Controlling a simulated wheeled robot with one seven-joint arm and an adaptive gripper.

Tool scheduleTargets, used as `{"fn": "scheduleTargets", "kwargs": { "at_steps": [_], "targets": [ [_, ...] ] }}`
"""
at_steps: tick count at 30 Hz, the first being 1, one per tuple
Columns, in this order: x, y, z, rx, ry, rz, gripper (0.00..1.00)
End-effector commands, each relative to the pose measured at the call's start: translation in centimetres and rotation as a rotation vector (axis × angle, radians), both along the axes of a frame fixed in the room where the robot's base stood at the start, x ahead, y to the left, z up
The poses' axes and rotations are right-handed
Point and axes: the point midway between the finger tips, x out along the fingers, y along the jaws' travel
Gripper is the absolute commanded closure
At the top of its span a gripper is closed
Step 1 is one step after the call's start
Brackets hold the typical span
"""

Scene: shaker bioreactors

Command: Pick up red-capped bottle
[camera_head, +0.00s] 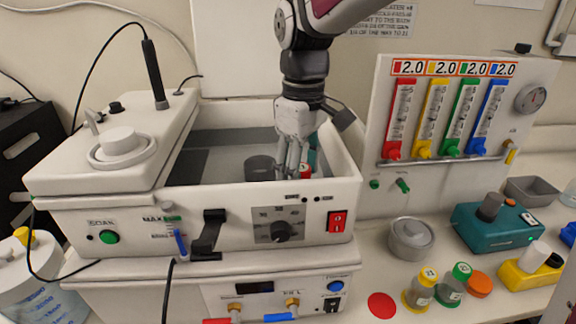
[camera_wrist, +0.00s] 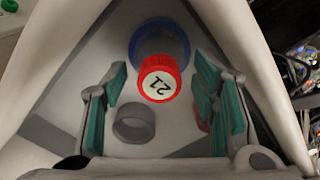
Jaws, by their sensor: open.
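The red-capped bottle (camera_wrist: 160,78) is seen from above in the wrist view, with a number on its white cap top. It stands inside the white-walled bath of the shaker unit. My gripper (camera_wrist: 160,100) is open, with its teal pads apart on the left and right. The cap shows between them, slightly toward the top of the picture, with a gap to either side. In the head view my gripper (camera_head: 292,165) reaches down into the bath, and the red cap (camera_head: 311,160) is partly hidden behind it. The bottle's body is hidden.
The bath's front wall (camera_head: 180,198) and side walls surround my gripper. A flowmeter panel (camera_head: 375,120) stands to the right. Yellow- and green-capped bottles stand on the bench.

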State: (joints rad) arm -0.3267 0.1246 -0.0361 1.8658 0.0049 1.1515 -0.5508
Motion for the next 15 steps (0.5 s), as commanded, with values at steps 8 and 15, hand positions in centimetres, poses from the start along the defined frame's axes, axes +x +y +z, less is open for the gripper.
{"fn": "scheduleTargets", "kwargs": {
  "at_steps": [8, 15],
  "targets": [
    [0.01, -0.01, 0.04, 0.0, 0.0, 0.0, 0.83],
    [0.03, -0.01, 0.08, 0.0, -0.001, 0.0, 1.0]
  ]
}}
